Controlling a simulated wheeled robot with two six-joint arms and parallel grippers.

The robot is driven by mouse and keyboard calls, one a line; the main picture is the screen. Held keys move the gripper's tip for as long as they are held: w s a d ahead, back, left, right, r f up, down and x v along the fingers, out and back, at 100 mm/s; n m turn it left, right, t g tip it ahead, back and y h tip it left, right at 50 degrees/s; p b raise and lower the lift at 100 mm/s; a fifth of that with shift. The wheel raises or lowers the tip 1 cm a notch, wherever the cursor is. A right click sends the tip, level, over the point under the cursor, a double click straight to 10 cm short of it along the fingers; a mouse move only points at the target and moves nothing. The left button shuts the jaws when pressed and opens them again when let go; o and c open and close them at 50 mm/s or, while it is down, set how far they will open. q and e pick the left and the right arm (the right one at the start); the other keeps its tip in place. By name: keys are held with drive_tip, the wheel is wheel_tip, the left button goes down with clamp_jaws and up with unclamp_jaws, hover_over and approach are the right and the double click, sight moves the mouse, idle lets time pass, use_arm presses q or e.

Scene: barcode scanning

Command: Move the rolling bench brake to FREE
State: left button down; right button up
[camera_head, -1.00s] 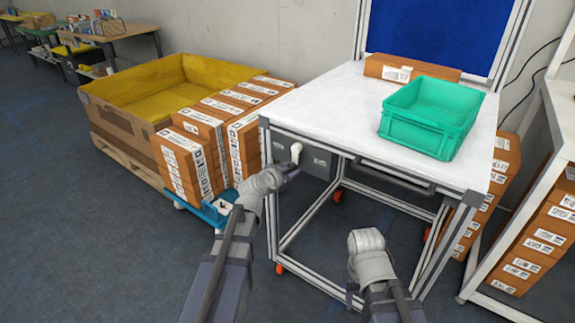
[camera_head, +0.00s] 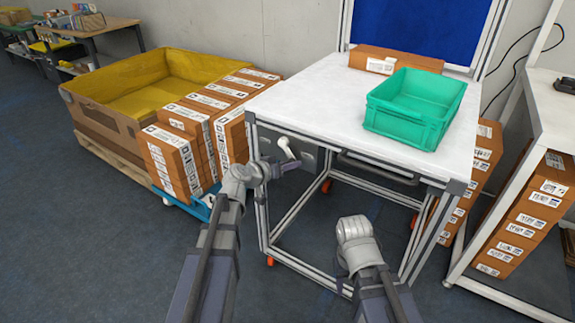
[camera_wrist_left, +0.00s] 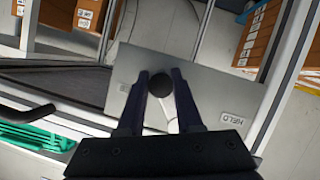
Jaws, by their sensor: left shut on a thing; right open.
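The rolling bench (camera_head: 310,95) has a grey brake panel (camera_head: 310,153) under its left front edge. A white brake lever (camera_head: 286,147) stands out from the panel, tilted. In the left wrist view the panel (camera_wrist_left: 205,75) bears a HELD label (camera_wrist_left: 236,118) at right; a second small label at left is unreadable. My left gripper (camera_head: 292,163) is at the panel. My right gripper (camera_head: 353,228) is open and empty in front of the bench.
A green tote (camera_head: 415,108) and a brown box (camera_head: 392,62) sit on the bench top. Stacked boxes (camera_head: 205,130) and a yellow-lined crate (camera_head: 125,82) stand close at left. A white-framed rack (camera_head: 510,150) is at right. The floor in front is open.

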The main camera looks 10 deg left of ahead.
use_arm(q)
drive_tip(key=shift+d+r, duration=0.1)
idle(0.3)
drive_tip(key=c, duration=0.6)
unclamp_jaws()
drive_tip(key=p+v, duration=0.2)
drive_tip(key=v, duration=0.6)
drive_tip(key=shift+p, duration=0.35)
